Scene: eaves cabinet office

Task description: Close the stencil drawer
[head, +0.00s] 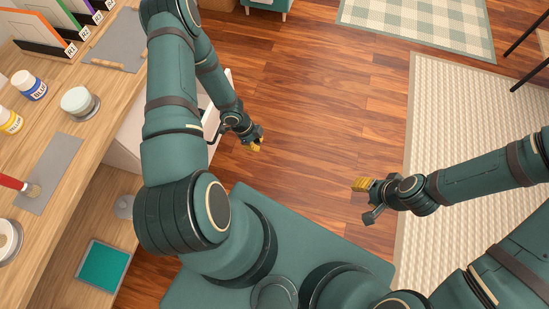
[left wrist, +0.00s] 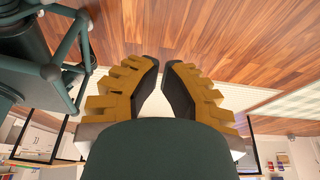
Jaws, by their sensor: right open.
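A white drawer (head: 210,118), which I take to be the stencil drawer, stands out from under the wooden desk at the left in the head view. My left arm covers much of it, so its inside and label are hidden. My left gripper (head: 257,144) is just beyond the drawer's outer side, over the floor, pointing right and down. The left wrist view shows its yellow fingers with dark pads close together (left wrist: 162,66), a narrow gap between the tips and nothing held. My right gripper (head: 367,200) is open and empty over the floor, well right of the drawer.
The desktop (head: 110,88) holds paint jars (head: 30,86), a brush on a grey mat (head: 50,170) and upright folders. A teal tray (head: 102,266) lies lower down at the left. Bare wooden floor (head: 310,110) lies between the grippers; a cream rug (head: 450,110) is at right.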

